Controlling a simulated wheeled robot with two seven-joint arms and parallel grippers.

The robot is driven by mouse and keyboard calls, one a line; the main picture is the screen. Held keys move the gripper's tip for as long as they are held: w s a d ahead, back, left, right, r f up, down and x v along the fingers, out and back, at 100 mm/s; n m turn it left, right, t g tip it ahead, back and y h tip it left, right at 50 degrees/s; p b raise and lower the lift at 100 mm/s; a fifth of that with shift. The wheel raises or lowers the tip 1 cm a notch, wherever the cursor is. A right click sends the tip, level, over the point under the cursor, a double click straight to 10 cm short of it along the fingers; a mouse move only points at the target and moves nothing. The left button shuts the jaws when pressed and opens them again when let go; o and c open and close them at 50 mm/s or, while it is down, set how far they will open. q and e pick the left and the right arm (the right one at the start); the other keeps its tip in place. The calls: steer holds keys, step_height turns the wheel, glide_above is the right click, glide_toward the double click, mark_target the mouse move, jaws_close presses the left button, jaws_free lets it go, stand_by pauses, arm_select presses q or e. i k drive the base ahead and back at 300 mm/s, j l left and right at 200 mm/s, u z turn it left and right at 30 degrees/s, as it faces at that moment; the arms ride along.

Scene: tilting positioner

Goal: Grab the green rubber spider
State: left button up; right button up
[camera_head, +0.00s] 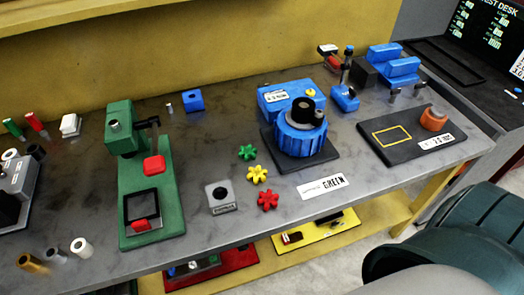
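The green rubber spider (248,152) lies flat on the grey bench top (225,232), left of the blue round positioner (300,138). It is a small star-shaped piece with several lobes. A yellow spider (257,174) lies just in front of it, and a red spider (268,200) lies in front of the yellow one. The three are apart from each other. A white card reading GREEN (323,186) lies to the right of the red spider. Neither of my grippers shows in the head view.
A green press-like fixture (150,205) stands left of the spiders, with a small grey block (220,197) between. A dark mat (385,150) with a yellow outline and orange part (434,118) lies to the right. A yellow wall (190,50) rises behind.

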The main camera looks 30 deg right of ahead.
mark_target(248, 152)
steer(key=i+z, duration=0.15)
steer(key=z, duration=0.55)
steer(key=i+z, duration=0.15)
steer(key=i, duration=0.3)
